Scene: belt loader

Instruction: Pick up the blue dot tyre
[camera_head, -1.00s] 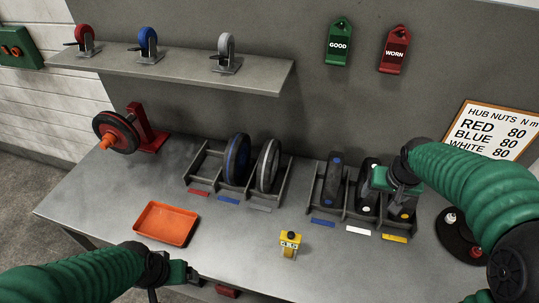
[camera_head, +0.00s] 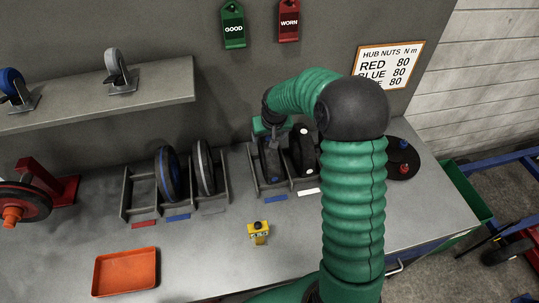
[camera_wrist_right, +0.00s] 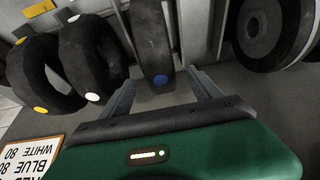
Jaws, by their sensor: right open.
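The blue dot tyre (camera_head: 268,161) is a dark, narrow tyre standing upright in the left slot of the right-hand rack. In the right wrist view the blue dot tyre (camera_wrist_right: 151,40) shows a blue dot near its close end. My right gripper (camera_head: 271,138) is over the top of this tyre, coming from behind the arm's bend. In the wrist view my open right gripper (camera_wrist_right: 161,80) has one finger on each side of the tyre's dotted end. I cannot tell whether the fingers touch it. My left gripper is out of view.
The white dot tyre (camera_head: 303,150) stands in the adjoining slot; a yellow dot tyre (camera_wrist_right: 40,75) is beyond it. Another rack (camera_head: 125,200) holds a blue and a grey wheel.

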